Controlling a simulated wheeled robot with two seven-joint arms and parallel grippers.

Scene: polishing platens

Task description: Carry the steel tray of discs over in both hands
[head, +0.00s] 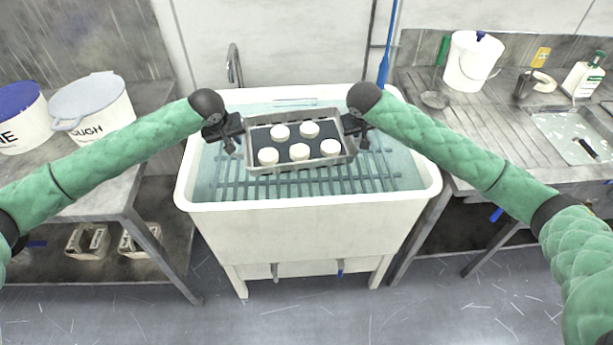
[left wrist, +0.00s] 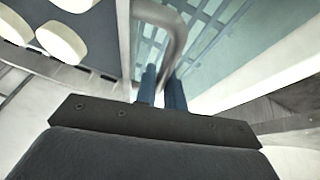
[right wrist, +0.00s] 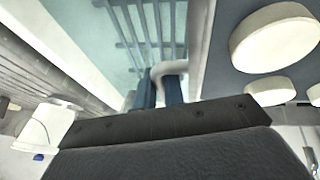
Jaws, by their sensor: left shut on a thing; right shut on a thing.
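The steel tray (head: 296,169) is a shallow metal tray with a dark floor, held above the white sink. Several white discs (head: 299,151) lie in it, and some also show in the left wrist view (left wrist: 62,42) and the right wrist view (right wrist: 275,38). My left gripper (head: 236,136) is shut on the tray's left handle (left wrist: 160,25). My right gripper (head: 354,128) is shut on its right handle (right wrist: 172,68). The tray looks roughly level, slightly skewed in the head view.
The white sink (head: 310,218) holds water over a blue slatted rack (head: 380,172). A faucet (head: 234,66) stands behind it. Lidded buckets (head: 92,108) stand on the left bench. The right bench carries a white bucket (head: 470,62), a ladle (head: 436,98) and a bottle (head: 583,80).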

